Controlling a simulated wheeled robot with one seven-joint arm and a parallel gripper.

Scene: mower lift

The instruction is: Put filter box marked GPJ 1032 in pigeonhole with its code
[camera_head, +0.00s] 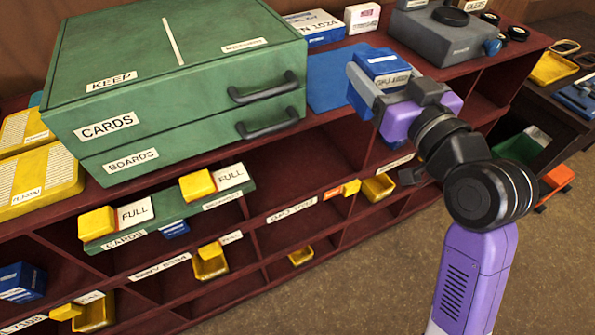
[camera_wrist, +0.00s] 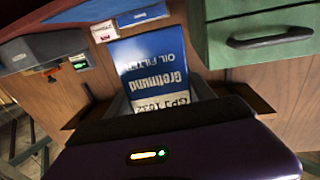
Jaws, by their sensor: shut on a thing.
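The filter box (camera_head: 381,61) is blue with a white label band, and in the wrist view its face (camera_wrist: 153,68) reads upside down as an oil filter marked GPJ 1032. My gripper (camera_head: 377,94) is shut on it, with grey fingers on its sides. It is held in front of the right part of the dark red pigeonhole rack (camera_head: 330,116), near the top edge. A shelf-edge label (camera_head: 291,211) in the middle of the rack seems to begin with GPJ; its digits are too small to read surely.
A green drawer case (camera_head: 150,60) stands on the rack's top, with a blue mat (camera_head: 332,78) beside it. A white-and-blue box (camera_head: 316,27) and a grey machine (camera_head: 443,38) are behind. Yellow bins (camera_head: 210,262) and FULL signs occupy some holes. Floor in front is clear.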

